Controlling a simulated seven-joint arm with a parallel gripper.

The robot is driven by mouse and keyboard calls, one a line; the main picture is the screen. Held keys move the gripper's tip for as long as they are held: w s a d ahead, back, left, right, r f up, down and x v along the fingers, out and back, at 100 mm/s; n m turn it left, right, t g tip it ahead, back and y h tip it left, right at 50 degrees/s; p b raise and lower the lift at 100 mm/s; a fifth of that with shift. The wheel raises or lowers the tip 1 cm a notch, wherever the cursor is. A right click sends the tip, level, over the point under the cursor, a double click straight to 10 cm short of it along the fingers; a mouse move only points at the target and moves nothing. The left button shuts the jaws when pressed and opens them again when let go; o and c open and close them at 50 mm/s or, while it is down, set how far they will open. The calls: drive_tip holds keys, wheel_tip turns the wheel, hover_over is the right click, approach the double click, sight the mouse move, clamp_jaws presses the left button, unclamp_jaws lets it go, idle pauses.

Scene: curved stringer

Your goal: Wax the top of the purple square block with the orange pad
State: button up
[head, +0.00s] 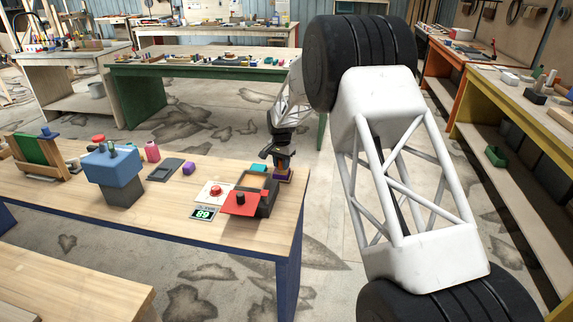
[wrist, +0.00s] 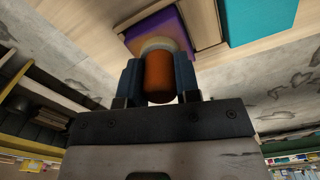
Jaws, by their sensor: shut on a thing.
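The orange pad (wrist: 160,78) is a rounded orange-brown piece with a pale band at its far end. My gripper (wrist: 158,85) is shut on it, one finger on each side, in the wrist view. The purple square block (wrist: 187,22) lies just beyond the pad's pale end, which overlaps it in the picture. I cannot tell whether they touch. A brownish tint shows on the purple beside the pad. In the head view my gripper (head: 281,160) is directly over the purple block (head: 285,177) at the table's right end, hiding most of it and the pad.
A teal block (wrist: 258,18) lies close to the purple block. A red plate with a black knob (head: 240,202), a dark holder and a red button on a white base (head: 215,190) stand nearby. The table's right edge (head: 300,200) is close.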

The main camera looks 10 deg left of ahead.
drive_tip(key=shift+a, duration=1.45)
drive_tip(key=shift+a+f, duration=0.1)
drive_tip(key=shift+a, duration=0.15)
drive_tip(key=shift+d, duration=3.35)
wheel_tip(320, 180, up, 8)
drive_tip(key=shift+w+a, duration=0.15)
drive_tip(key=shift+a, duration=1.25)
drive_tip(key=shift+f, duration=0.1)
